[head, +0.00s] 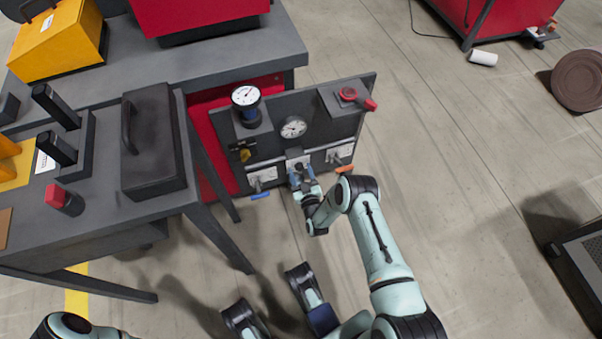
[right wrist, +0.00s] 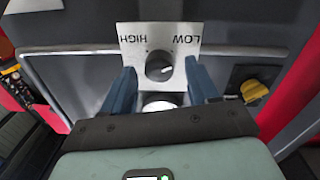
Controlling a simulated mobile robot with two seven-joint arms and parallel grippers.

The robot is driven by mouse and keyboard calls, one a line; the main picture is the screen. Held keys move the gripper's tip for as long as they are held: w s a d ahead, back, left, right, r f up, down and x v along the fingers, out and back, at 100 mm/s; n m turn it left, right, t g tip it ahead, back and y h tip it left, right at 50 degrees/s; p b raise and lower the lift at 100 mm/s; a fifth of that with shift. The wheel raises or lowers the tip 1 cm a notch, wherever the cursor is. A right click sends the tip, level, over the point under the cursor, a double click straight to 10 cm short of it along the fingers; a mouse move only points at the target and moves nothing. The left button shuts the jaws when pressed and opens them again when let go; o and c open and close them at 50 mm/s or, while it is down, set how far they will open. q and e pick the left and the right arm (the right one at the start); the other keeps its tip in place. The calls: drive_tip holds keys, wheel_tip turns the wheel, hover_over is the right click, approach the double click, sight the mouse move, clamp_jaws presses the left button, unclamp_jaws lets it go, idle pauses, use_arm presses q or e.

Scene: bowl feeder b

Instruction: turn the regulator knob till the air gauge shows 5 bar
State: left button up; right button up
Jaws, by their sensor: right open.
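An upright dark panel (head: 315,105) carries a round white gauge (head: 293,128) at its middle and a blue-bodied gauge (head: 245,96) at its top left. Their readings are too small to tell. A dark round knob (right wrist: 160,66) with a white mark sits on a white plate (right wrist: 184,31) lettered HIGH and LOW, upside down in the right wrist view. My right gripper (head: 298,172) is open at the panel's lower middle. Its blue fingers stand either side of the knob in the right wrist view; contact is not clear. I cannot tell which gauge is the air gauge. My left gripper is not seen.
A yellow knob (head: 242,153), a red-handled valve (head: 357,97) and two white plates (head: 262,175) (head: 340,153) with blue and orange handles are on the panel. A grey workbench (head: 80,205) stands left. The floor right of the panel is largely clear.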

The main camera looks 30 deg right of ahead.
drive_tip(key=shift+c, duration=0.3)
drive_tip(key=c, duration=1)
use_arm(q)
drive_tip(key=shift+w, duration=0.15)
use_arm(e)
drive_tip(key=m+p, duration=0.1)
drive_tip(key=m, duration=0.2)
drive_tip(key=shift+s+m, duration=0.1)
drive_tip(key=shift+m, duration=0.2)
drive_tip(key=m, duration=0.2)
drive_tip(key=shift+d+m, duration=0.1)
drive_tip(key=shift+m, duration=0.3)
drive_tip(key=m, duration=0.4)
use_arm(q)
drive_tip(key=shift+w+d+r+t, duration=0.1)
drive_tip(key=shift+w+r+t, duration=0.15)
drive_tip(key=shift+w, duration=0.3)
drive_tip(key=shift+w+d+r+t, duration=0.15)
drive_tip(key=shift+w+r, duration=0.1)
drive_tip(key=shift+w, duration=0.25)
use_arm(e)
drive_tip(key=shift+f+m+g+y, duration=0.1)
drive_tip(key=shift+m+g+y, duration=0.25)
drive_tip(key=shift+m, duration=1.25)
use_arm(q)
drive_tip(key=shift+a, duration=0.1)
